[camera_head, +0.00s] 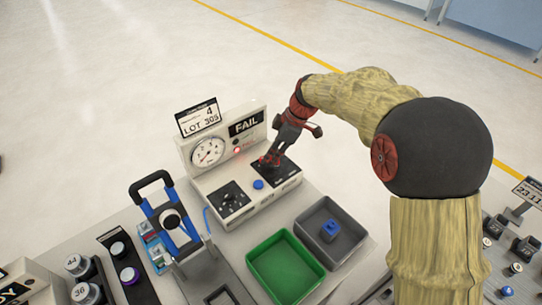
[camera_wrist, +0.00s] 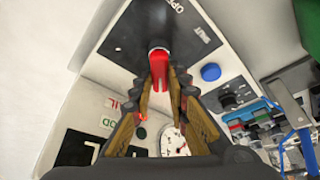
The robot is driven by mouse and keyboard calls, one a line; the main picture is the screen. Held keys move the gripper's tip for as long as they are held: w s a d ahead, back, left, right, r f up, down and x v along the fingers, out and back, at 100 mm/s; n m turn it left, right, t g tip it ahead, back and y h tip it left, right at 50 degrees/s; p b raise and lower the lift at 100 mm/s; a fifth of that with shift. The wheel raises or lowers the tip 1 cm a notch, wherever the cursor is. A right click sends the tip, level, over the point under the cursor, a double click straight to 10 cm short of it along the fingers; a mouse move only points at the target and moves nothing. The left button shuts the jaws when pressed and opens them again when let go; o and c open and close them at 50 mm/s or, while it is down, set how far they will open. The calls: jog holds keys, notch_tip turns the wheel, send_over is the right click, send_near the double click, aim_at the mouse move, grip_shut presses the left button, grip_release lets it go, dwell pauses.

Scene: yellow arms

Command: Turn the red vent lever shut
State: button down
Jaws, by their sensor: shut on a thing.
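The red vent lever (camera_wrist: 158,68) shows in the wrist view on a black panel marked with "OPEN" and "SHUT" lettering. My gripper (camera_wrist: 160,85) has its two fingers on either side of the lever and is shut on it. In the head view my gripper (camera_head: 272,160) reaches down to the black panel (camera_head: 285,178) at the right of the white test station (camera_head: 240,200). In that view the fingers mostly hide the lever, and its exact angle is hard to tell.
The station carries a round gauge (camera_head: 208,152), a "FAIL" display (camera_head: 246,123), a lit red lamp (camera_head: 237,150) and a blue button (camera_head: 258,184). A green tray (camera_head: 284,268) and a grey tray (camera_head: 352,242) holding a blue part (camera_head: 330,230) stand in front.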

jog(key=shift+f, duration=0.1)
jog(key=c, duration=1.8)
grip_release()
jog(key=shift+o, duration=0.4)
jog(key=v, duration=1.2)
